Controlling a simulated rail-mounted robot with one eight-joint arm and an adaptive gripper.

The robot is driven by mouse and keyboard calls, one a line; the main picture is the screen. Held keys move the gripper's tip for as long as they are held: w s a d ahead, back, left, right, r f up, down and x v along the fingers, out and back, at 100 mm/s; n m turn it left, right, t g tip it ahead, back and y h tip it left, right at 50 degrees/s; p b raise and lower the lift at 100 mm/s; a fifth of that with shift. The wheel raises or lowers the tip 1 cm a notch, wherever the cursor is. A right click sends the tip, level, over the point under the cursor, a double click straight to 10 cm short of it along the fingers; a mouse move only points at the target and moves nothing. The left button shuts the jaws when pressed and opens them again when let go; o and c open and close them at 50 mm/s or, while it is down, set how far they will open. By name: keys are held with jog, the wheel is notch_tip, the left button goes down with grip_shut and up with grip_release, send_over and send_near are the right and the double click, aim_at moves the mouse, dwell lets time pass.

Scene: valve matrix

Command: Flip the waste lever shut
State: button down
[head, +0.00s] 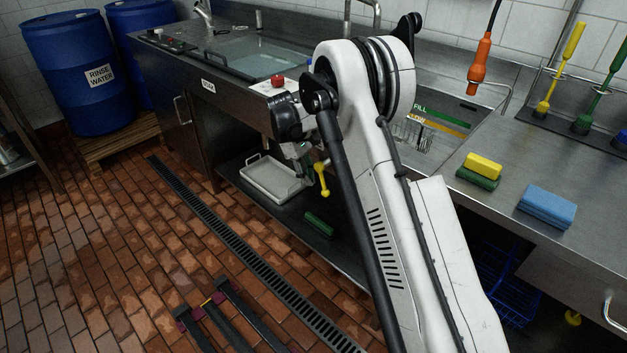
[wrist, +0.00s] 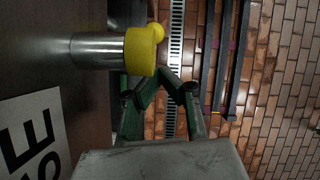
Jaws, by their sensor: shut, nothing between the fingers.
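The waste lever (head: 321,177) is yellow with a ball end and hangs downward below the front of the sink counter in the head view. In the wrist view the yellow lever (wrist: 141,51) is large and close, on the end of a metal pipe (wrist: 95,50). My gripper (wrist: 160,75) has green fingers, shut and empty, just beside the yellow part; I cannot tell whether they touch. In the head view my gripper (head: 301,152) is small, left of the lever and partly hidden by my own wrist.
A white label ending in "SE" (wrist: 35,135) is near the pipe. A red button (head: 278,80) sits on the counter edge. Blue drums (head: 70,70) stand back left. The tiled floor in front is mostly clear.

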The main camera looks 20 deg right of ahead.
jog(key=w+a+r+p, duration=0.2)
jog(key=w+r, duration=0.3)
jog(key=r, duration=0.3)
jog(key=shift+a, duration=0.9)
jog(key=shift+w, duration=0.1)
